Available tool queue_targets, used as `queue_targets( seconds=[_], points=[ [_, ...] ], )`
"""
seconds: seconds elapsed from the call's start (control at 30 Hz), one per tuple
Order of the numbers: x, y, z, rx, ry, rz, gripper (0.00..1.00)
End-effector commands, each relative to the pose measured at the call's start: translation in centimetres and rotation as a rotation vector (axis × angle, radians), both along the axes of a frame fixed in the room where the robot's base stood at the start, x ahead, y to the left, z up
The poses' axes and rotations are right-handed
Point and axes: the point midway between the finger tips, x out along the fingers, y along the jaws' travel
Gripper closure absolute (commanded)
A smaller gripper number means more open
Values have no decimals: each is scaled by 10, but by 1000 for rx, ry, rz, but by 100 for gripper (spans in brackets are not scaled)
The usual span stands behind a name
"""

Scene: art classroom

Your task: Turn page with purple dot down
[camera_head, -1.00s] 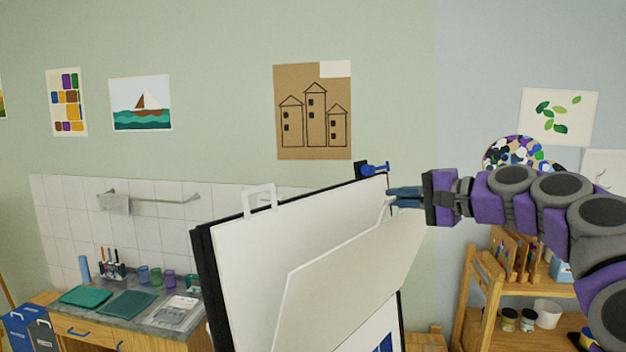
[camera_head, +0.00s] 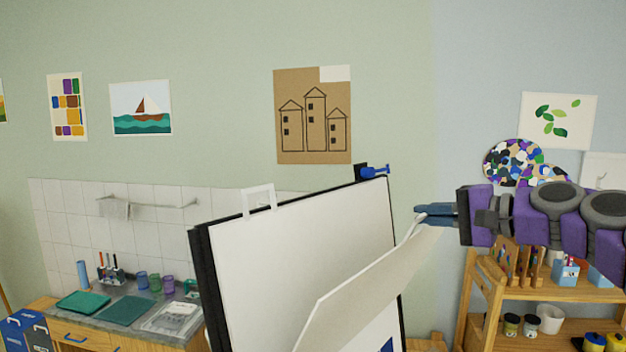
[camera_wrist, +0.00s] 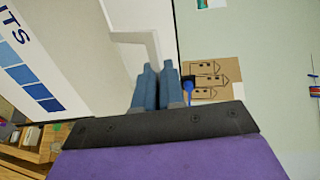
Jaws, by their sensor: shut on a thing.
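A white page (camera_head: 375,278) hangs tilted away from the front of a black-framed flip chart (camera_head: 201,275). My gripper (camera_head: 424,214) is shut on the white handle of this page, at its upper right corner. The wrist view also shows the white handle (camera_wrist: 150,42) at my gripper's blue fingers (camera_wrist: 158,80). Behind the lifted page is another white sheet (camera_head: 300,255) with a white handle (camera_head: 259,189) at its top edge. I see no purple dot in either view. A printed sheet with letters and blue squares (camera_wrist: 32,75) shows in the wrist view.
A blue clip (camera_head: 374,171) sits at the chart's upper right corner. A wooden shelf (camera_head: 550,293) with jars stands to the right, below my arm. A counter (camera_head: 130,312) with cups and green mats is at the left.

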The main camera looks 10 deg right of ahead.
Motion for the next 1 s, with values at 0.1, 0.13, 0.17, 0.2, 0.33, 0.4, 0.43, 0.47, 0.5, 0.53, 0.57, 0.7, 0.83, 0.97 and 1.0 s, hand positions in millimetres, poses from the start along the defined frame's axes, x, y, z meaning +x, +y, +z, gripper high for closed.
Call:
queue_targets(
  seconds=[0.1,0.13,0.17,0.2,0.33,0.4,0.43,0.47,0.5,0.53,0.57,0.7,0.83,0.97,1.0],
  points=[
    [1,-1,-2,-1,3,-2,100],
    [1,-1,-2,-1,3,-1,100],
    [0,-1,-2,-1,3,-1,100],
    [0,-2,-3,-1,3,-2,100],
    [-5,-6,-8,-1,3,-2,100],
    [-9,-9,-11,-1,4,-2,100],
    [-11,-11,-13,-1,4,-2,100],
    [-12,-12,-14,0,5,-2,100],
    [-15,-13,-16,-1,6,-2,100],
    [-16,-15,-17,-1,6,-1,100],
    [-18,-16,-18,-2,5,0,100],
    [-24,-22,-24,-2,6,1,100],
    [-31,-28,-30,-3,6,-1,100],
    [-37,-34,-35,-1,5,-3,100],
    [-39,-36,-37,-1,5,-3,100]
  ],
)
